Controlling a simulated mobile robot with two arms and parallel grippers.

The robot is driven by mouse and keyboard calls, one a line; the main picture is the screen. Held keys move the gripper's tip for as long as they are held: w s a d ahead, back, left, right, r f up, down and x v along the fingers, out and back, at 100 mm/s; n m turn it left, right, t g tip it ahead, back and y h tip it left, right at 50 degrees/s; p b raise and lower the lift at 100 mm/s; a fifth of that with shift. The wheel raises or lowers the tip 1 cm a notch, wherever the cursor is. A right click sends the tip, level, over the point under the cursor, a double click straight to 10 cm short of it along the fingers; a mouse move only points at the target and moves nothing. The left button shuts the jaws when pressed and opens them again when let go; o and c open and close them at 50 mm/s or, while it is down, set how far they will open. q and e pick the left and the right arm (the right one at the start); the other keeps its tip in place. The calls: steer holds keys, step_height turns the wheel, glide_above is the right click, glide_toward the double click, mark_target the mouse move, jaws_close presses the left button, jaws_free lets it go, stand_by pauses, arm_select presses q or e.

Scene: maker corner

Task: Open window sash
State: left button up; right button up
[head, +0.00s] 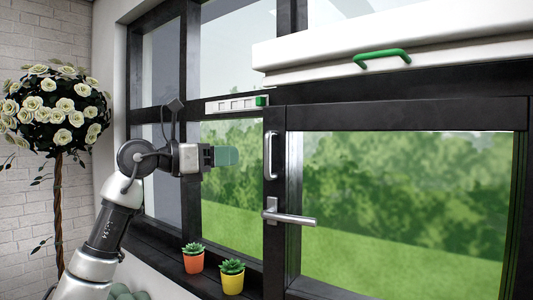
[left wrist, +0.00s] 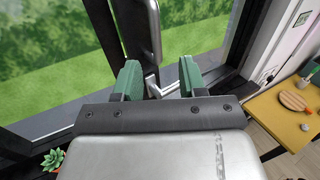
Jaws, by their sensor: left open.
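The window sash (head: 523,160) is the black-framed pane on the right in the head view, with greenery behind its glass. A silver lever handle (head: 290,216) points right from its left side, and a vertical silver pull handle (head: 272,156) is above it. My left gripper (head: 226,156) has green fingertips and is left of the pull handle, apparently apart from it. In the left wrist view, the left gripper (left wrist: 158,76) is open, with a grey metal bar (left wrist: 143,30) ahead of the fingers. I cannot tell whether the sash is ajar. My right gripper is not in view.
An orange plant pot (head: 193,262) and a yellow one (head: 232,282) stand on the sill below my left arm. A white box-like unit with a green handle (head: 382,58) juts out above the sash. A rose tree (head: 57,110) stands left. A wooden table (left wrist: 270,110) is right in the wrist view.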

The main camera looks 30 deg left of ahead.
mark_target(267, 170)
arm_select(q)
steer(key=shift+y, duration=0.3)
steer(key=p+x, duration=0.2)
steer(key=x, duration=0.3)
steer(key=p+x, duration=0.2)
steer(key=x, duration=0.2)
steer(key=shift+w+r, duration=0.25)
steer(key=shift+w, duration=0.25)
steer(key=shift+w+d+f, duration=0.1)
steer(key=shift+w+d, duration=0.05)
steer(key=shift+w, duration=0.1)
steer(key=shift+c, duration=0.4)
jaws_close()
